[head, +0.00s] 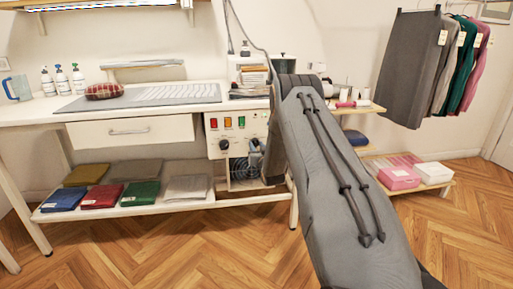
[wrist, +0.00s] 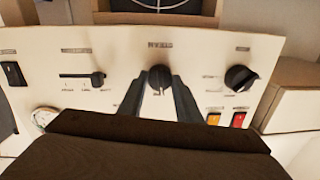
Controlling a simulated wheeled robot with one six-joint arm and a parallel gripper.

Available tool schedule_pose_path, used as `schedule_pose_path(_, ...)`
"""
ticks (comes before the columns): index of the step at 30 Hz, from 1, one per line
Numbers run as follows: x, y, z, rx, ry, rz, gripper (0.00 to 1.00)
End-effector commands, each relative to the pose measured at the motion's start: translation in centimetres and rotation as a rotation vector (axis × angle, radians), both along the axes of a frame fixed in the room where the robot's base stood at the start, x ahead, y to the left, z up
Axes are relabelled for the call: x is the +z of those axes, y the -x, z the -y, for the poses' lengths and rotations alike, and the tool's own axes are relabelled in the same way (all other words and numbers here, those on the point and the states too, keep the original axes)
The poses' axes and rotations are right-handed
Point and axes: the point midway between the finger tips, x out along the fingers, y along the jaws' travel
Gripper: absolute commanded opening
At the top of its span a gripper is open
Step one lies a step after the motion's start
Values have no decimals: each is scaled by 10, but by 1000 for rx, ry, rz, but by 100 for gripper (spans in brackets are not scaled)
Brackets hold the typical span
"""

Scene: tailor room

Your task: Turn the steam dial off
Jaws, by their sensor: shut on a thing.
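The steam dial (wrist: 160,76) is a round black knob in the middle of the cream control panel (wrist: 125,60), under an upside-down STEAM label in the wrist view. My gripper (wrist: 160,88) has one dark finger on each side of the knob and is shut on it. A small pale mark shows on the knob, but its setting is too small to read. In the head view the panel (head: 213,150) sits under the table, and my gripper (head: 255,157) is at its right part. My arm and gripper largely hide the steam dial there.
Another black dial (wrist: 241,78) and lit orange (wrist: 213,118) and red (wrist: 238,119) switches are close by. A slider (wrist: 97,79) and a black switch (wrist: 12,74) are on the other side. Folded cloths (head: 140,192) lie on the low shelf; the front floor is clear.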

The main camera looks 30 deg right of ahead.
Motion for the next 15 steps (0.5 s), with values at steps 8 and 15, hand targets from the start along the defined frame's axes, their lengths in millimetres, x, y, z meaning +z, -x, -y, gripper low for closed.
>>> schedule_pose_path(8, 0, 0, 0, 1, 204, -59, 9)
schedule_pose_path(15, 1, 0, 0, 0, 424, -122, 9)
